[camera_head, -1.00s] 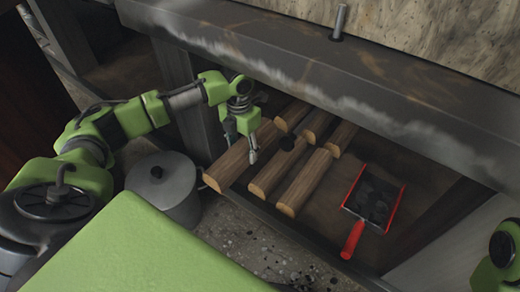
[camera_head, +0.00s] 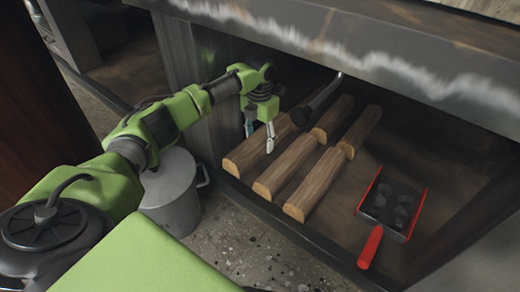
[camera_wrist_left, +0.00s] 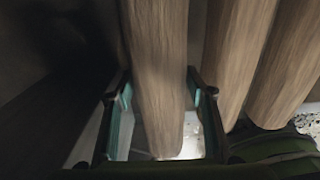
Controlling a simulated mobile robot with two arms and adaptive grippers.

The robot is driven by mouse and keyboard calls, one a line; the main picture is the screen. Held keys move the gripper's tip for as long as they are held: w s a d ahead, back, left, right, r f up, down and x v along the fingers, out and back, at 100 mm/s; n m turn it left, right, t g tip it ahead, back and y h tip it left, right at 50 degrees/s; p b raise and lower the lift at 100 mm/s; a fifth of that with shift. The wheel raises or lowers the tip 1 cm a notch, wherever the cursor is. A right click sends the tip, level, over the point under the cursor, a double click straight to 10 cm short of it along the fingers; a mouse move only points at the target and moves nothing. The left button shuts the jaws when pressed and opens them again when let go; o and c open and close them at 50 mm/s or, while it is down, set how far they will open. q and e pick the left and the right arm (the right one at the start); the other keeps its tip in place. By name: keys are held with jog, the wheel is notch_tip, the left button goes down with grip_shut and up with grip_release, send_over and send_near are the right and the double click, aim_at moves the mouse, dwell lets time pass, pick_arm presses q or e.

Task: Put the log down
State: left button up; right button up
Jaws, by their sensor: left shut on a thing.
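My left gripper (camera_head: 259,138) is shut on the leftmost log (camera_head: 240,157), under the grill's front beam. In the left wrist view, its two fingers (camera_wrist_left: 158,110) stand on either side of this log (camera_wrist_left: 158,60). The log lies level beside the other logs, with its cut end near the shelf's front lip. It looks down on the shelf, but its underside is hidden. A middle log (camera_head: 285,168) and a right log (camera_head: 316,184) lie parallel to it. My right gripper is not in view.
Further logs (camera_head: 333,118) lie behind the front row. A dark rod (camera_head: 318,97) is above them. A red-edged shovel (camera_head: 370,246) with dark lumps lies to the right on the shelf (camera_head: 425,245). A grey metal pot (camera_head: 172,190) stands on the floor at left.

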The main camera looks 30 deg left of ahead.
pick_arm(q)
jog(key=shift+w+f+b, duration=0.3)
jog(key=shift+f+b, duration=0.1)
notch_tip(320, 180, down, 3)
jog(key=shift+r+b, duration=0.1)
jog(key=shift+b, duration=0.75)
jog(key=shift+r, duration=0.15)
jog(key=o, duration=1.6)
jog(key=shift+s, duration=0.1)
jog(key=shift+c, duration=0.2)
